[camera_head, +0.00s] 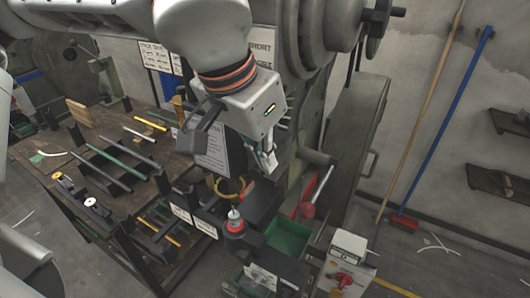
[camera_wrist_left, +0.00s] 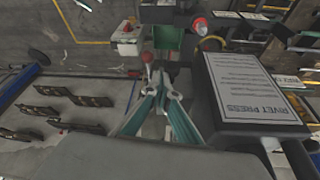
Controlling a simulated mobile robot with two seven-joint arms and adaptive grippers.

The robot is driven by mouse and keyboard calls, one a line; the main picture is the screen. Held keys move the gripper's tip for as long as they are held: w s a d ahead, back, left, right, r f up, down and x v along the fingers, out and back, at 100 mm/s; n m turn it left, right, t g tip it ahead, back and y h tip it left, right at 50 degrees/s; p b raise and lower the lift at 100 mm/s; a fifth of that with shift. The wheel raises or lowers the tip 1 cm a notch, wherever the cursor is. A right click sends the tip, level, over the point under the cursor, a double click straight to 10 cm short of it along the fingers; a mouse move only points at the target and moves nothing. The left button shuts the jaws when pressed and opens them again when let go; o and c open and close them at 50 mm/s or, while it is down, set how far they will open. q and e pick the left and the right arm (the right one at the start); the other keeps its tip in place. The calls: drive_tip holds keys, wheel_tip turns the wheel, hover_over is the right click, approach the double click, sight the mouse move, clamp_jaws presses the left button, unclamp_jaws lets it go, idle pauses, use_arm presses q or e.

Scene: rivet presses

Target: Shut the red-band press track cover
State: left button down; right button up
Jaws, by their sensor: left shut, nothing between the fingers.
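The grey-green press (camera_head: 315,110) stands at the centre of the head view, partly behind my left arm. A dark box with a "RIVET PRESS" sign (camera_wrist_left: 252,88) is right of my gripper in the left wrist view. I cannot pick out the track cover or tell its position. My left gripper (camera_head: 270,168) points down in front of the press; its teal fingers (camera_wrist_left: 160,82) are shut and empty. My right gripper is not in view.
A red-based fixture (camera_head: 235,224) stands at the front of the press, beside a green bin (camera_head: 288,238). A white control box (camera_head: 345,247) is right of them. A workbench (camera_head: 45,145) with rods and racks is at left. Brooms lean on the right wall.

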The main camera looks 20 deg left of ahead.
use_arm(q)
drive_tip(key=shift+a+f+m, duration=0.1)
drive_tip(key=shift+a+m, duration=0.15)
drive_tip(key=shift+m, duration=0.05)
idle(0.4)
drive_tip(key=shift+r, duration=0.3)
drive_tip(key=v, duration=1.1)
drive_tip(key=shift+a+r, duration=0.2)
drive_tip(key=shift+r, duration=0.1)
drive_tip(key=shift+s, duration=0.1)
